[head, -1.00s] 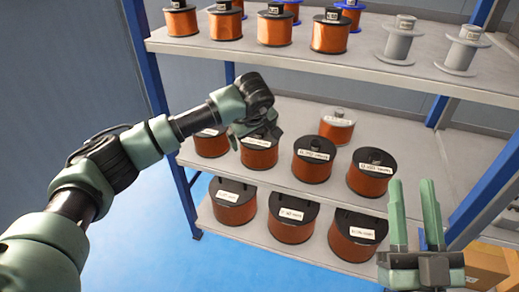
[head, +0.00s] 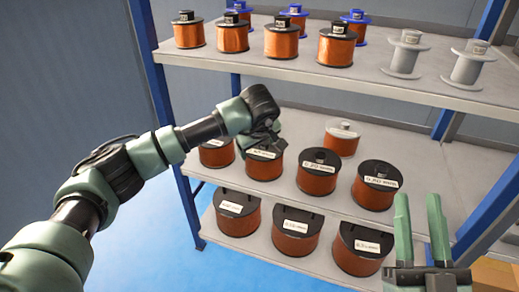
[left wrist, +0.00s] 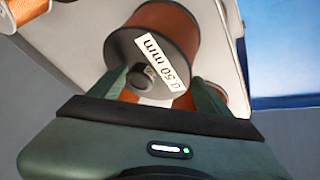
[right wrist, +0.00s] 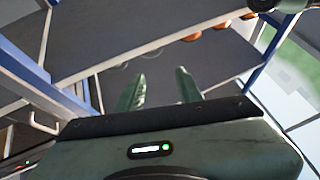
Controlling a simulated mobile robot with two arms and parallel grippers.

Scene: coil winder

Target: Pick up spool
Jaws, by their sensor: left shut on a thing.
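The spool at my left gripper is a copper-wound one with a dark top flange and a white label (head: 264,165). It stands on the middle shelf, second from the left in the front row. In the left wrist view its label reads 0.50 mm (left wrist: 168,28). My left gripper (head: 265,137) is at the top of this spool and shut on it, with the fingers (left wrist: 160,85) either side of the small top knob. The exact finger contact is partly hidden. My right gripper (head: 418,202) is open and empty in front of the shelf's right side; its fingers also show in the right wrist view (right wrist: 160,82).
Neighbouring copper spools stand close on the left (head: 216,153) and right (head: 318,175). A clear-topped spool (head: 342,138) stands behind. The upper shelf (head: 300,72) overhangs the back. The lower shelf (head: 320,262) holds larger spools. A blue post (head: 150,75) stands at the left.

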